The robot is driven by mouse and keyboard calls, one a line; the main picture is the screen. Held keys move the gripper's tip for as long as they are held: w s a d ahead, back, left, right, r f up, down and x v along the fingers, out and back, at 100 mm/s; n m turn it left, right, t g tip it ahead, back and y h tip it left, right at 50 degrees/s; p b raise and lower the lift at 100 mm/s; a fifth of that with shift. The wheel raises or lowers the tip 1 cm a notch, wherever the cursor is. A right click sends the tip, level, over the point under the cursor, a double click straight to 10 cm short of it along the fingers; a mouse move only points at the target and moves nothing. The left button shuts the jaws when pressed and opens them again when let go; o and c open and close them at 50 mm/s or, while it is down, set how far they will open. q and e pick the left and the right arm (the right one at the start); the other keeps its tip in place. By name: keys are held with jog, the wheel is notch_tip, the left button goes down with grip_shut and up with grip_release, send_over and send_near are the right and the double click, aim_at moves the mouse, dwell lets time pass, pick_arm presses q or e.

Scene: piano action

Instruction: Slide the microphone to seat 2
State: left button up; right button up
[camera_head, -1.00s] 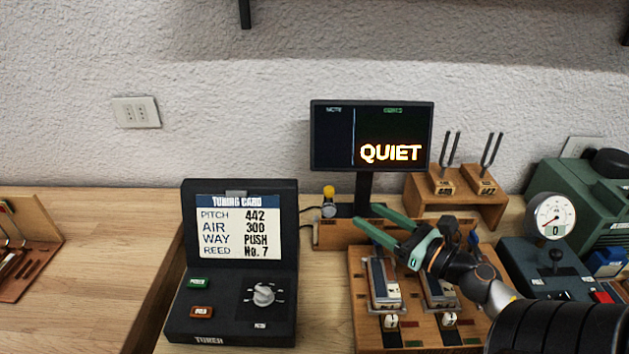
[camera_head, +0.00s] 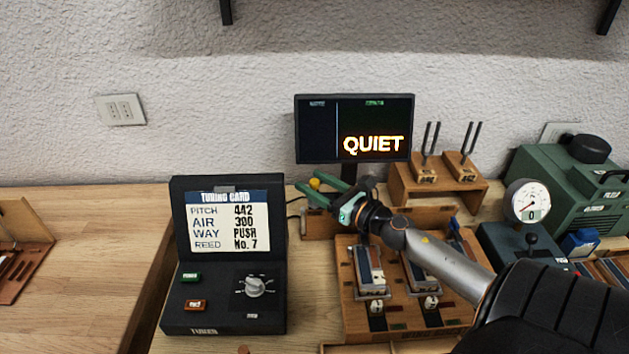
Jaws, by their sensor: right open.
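The microphone (camera_head: 314,184), which I take to be the small yellow-topped piece, is at the left end of a wooden rail (camera_head: 318,224) behind the reed board. My right gripper (camera_head: 308,182) is open, its green fingers pointing left, one on each side of the yellow top in the picture. I cannot tell whether they touch it. The microphone's lower part is hidden by the gripper. The wooden reed board (camera_head: 350,318) carries two seats side by side, each with a metal-framed block. The seat numbers are too small to read. My left gripper is out of view.
A monitor (camera_head: 354,128) reading QUIET stands behind the rail. Two tuning forks sit on a wooden stand (camera_head: 437,190) to its right. A tuning card console (camera_head: 228,250) stands left. A pressure gauge (camera_head: 527,202) and green machine (camera_head: 570,185) are at right.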

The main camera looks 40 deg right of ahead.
jog(key=shift+w, duration=0.15)
jog(key=shift+c, duration=0.2)
grip_shut()
dwell(1.2)
